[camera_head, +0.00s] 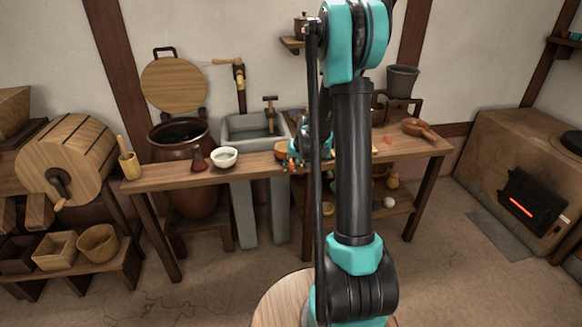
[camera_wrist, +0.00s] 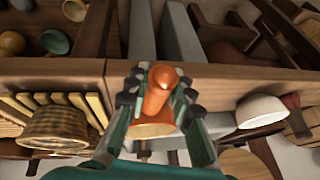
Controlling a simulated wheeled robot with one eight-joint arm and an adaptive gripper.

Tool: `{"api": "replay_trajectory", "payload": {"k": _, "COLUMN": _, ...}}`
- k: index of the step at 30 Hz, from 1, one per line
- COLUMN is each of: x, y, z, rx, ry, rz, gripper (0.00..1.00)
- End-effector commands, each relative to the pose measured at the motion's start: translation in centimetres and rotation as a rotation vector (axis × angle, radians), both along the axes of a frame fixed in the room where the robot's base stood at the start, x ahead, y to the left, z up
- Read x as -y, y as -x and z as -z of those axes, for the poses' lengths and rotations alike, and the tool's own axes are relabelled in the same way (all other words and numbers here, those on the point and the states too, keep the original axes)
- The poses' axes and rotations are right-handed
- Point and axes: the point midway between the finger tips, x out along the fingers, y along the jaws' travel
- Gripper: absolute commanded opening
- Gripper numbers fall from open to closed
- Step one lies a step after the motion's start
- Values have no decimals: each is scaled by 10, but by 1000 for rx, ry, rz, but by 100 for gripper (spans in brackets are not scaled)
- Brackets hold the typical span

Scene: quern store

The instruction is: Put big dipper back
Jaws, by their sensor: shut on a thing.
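My gripper (camera_head: 300,153) is above the middle of the long wooden table, partly hidden behind my own arm. In the wrist view my gripper (camera_wrist: 157,100) is shut on an orange-brown thing (camera_wrist: 156,90) with a rounded handle-like part and a wider flared end. It may be a dipper, but its full shape is hidden by the fingers. In the head view an orange edge (camera_head: 281,149) shows just left of my gripper. A brown long-handled pan or dipper (camera_head: 418,130) lies at the table's right end. I cannot tell which is the big dipper.
A white bowl (camera_head: 224,157) and a dark red-handled brush (camera_head: 198,160) stand on the table (camera_head: 165,176), left of my gripper. Behind are a stone sink (camera_head: 238,128) and a brown vat (camera_head: 180,140). A stove (camera_head: 520,190) with a glowing opening stands right. The front floor is mostly clear.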

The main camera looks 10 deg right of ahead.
Motion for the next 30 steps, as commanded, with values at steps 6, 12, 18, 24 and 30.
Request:
{"api": "replay_trajectory", "payload": {"k": 6, "x": 0, "y": 0, "z": 0, "rx": 0, "ry": 0, "rz": 0, "gripper": 0}}
{"api": "replay_trajectory", "payload": {"k": 12, "x": 0, "y": 0, "z": 2, "rx": 0, "ry": 0, "rz": 0, "gripper": 37}}
{"api": "replay_trajectory", "payload": {"k": 18, "x": 0, "y": 0, "z": 2, "rx": 0, "ry": 0, "rz": 0, "gripper": 43}}
{"api": "replay_trajectory", "payload": {"k": 24, "x": 0, "y": 0, "z": -1, "rx": 0, "ry": 0, "rz": 0, "gripper": 43}}
{"api": "replay_trajectory", "payload": {"k": 30, "x": 4, "y": 8, "z": -18, "rx": 0, "ry": 0, "rz": 1, "gripper": 43}}
